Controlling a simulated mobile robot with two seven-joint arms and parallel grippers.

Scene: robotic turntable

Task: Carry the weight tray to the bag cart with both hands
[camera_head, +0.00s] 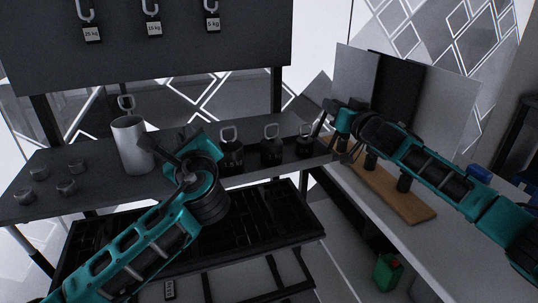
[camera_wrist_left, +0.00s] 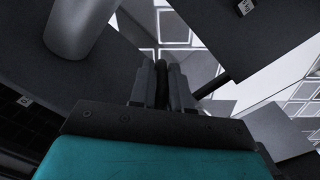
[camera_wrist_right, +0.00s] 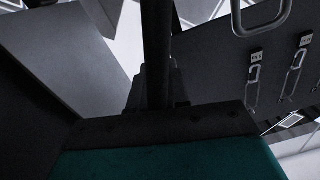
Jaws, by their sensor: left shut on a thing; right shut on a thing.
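Several black ring-topped weights stand in a row between my two grippers, among them a left one (camera_head: 231,153), a middle one (camera_head: 271,149) and a right one (camera_head: 304,144). The weight tray beneath them is hard to tell from the dark shelf. My left gripper (camera_head: 168,152) is left of the row, and in the left wrist view it is shut on a dark upright part (camera_wrist_left: 162,84), seemingly a tray handle. My right gripper (camera_head: 335,130) is right of the row, shut on a black bar (camera_wrist_right: 157,50) in the right wrist view. The bag cart cannot be identified.
A grey shelf (camera_head: 75,206) holds a metal cylinder (camera_head: 132,147) and several small dark knobs. A black slatted rack (camera_head: 270,229) lies below. Hooks hang on a back panel (camera_head: 180,55). A white counter (camera_head: 450,240) with a wooden board (camera_head: 412,210) is at right.

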